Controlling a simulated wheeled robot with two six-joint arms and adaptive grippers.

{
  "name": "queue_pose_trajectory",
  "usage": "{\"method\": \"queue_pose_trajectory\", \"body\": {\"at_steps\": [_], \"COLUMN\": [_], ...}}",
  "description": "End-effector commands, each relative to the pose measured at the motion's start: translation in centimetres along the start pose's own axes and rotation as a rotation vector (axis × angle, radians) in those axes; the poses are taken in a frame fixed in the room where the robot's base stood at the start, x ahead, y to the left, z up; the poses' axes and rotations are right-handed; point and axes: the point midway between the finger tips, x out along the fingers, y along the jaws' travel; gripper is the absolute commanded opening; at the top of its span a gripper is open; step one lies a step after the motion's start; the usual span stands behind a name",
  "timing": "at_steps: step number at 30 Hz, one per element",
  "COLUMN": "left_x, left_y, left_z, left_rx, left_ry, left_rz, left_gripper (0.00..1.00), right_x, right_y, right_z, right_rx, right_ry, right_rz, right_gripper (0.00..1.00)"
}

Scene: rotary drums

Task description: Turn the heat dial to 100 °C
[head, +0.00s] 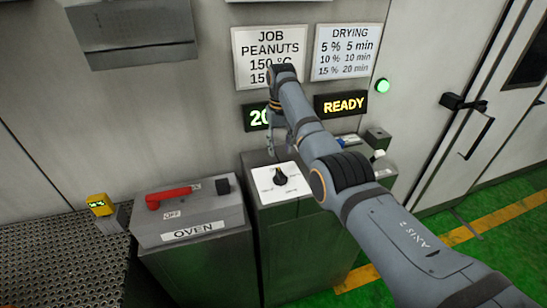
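The heat dial (280,176) is a black pointer knob on a white plate (291,192) on top of a grey metal cabinet. Small markings ring the knob, too small to read. The knob's exact setting is not clear. My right arm reaches in from the lower right. My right gripper (273,144) is just behind and above the dial in the picture, apart from the knob. It is small and partly hidden by my arm, so its opening is unclear. My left gripper is out of view.
A box marked OVEN (193,231) has a red lever (172,194) near an OFF label. A yellow meter (99,205) stands left. The JOB PEANUTS sign (268,50), a partly hidden "20" display (256,117) and a READY display (341,103) are behind. A bottle (383,168) stands right.

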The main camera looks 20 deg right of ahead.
Motion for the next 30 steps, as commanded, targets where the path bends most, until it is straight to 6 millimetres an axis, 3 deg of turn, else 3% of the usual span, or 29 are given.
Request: {"method": "queue_pose_trajectory", "body": {"at_steps": [3,5,8,12,14,17,21,24,30], "left_x": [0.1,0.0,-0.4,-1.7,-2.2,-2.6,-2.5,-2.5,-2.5], "left_y": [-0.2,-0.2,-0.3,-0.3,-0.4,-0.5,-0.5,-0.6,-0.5], "left_z": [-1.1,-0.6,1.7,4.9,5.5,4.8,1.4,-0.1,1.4], "left_rx": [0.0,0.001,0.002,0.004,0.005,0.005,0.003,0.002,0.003], "left_ry": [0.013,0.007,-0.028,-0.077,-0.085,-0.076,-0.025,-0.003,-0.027], "left_rz": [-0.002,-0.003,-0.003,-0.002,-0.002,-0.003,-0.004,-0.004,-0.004], "left_gripper": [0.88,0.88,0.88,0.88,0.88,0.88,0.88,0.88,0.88], "right_x": [-0.4,-0.3,0.4,2.8,4.2,6.4,8.8,9.8,10.2], "right_y": [0.0,0.0,0.0,0.0,0.0,0.0,0.0,0.0,0.0], "right_z": [0.0,0.0,0.0,0.1,0.1,0.1,0.1,0.1,0.0], "right_rx": [-0.001,-0.001,-0.001,-0.001,-0.001,-0.001,0.0,0.0,0.0], "right_ry": [0.0,-0.001,-0.002,-0.004,-0.005,-0.004,-0.002,-0.001,0.002], "right_rz": [0.0,0.0,0.0,0.0,0.0,0.0,0.0,0.0,0.0], "right_gripper": [0.4,0.4,0.4,0.4,0.4,0.4,0.4,0.4,0.4]}}
